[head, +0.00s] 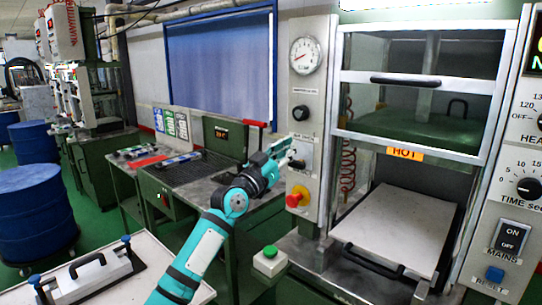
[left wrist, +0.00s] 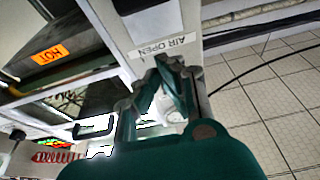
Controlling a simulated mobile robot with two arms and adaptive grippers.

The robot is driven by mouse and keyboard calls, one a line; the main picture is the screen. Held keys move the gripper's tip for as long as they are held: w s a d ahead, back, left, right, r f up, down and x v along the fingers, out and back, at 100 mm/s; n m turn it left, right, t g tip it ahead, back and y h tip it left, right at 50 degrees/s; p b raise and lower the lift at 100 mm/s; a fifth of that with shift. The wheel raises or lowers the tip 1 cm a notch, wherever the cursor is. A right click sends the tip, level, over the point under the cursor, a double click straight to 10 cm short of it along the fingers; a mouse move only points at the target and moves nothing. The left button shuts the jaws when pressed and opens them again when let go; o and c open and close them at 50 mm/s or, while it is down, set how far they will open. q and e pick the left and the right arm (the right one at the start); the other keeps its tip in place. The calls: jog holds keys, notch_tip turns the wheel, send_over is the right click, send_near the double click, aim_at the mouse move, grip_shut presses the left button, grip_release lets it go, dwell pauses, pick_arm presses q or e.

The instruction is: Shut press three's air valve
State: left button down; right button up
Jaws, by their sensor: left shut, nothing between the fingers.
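The press's narrow grey side panel (head: 314,155) stands left of the press opening in the head view. My left gripper (head: 293,146) is in front of the air valve's place on this panel, below a black knob (head: 301,112). Its teal fingers are shut and empty. In the left wrist view, my left gripper (left wrist: 164,68) has its fingertips close to the panel, beside the "AIR OPEN" label (left wrist: 163,46). The fingers hide most of the valve, so its handle position cannot be told. Whether the fingers touch it is unclear. My right gripper is not in view.
A red stop button (head: 297,195) on yellow sits below the valve area, and a pressure gauge (head: 306,55) above. A green button box (head: 269,261) stands in front.

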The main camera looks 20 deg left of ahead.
pick_arm(q)
jog(key=b+v, duration=0.1)
jog(key=v, duration=0.6)
jog(key=shift+f, duration=0.2)
jog(key=shift+s+f, duration=0.1)
jog(key=shift+s, duration=0.05)
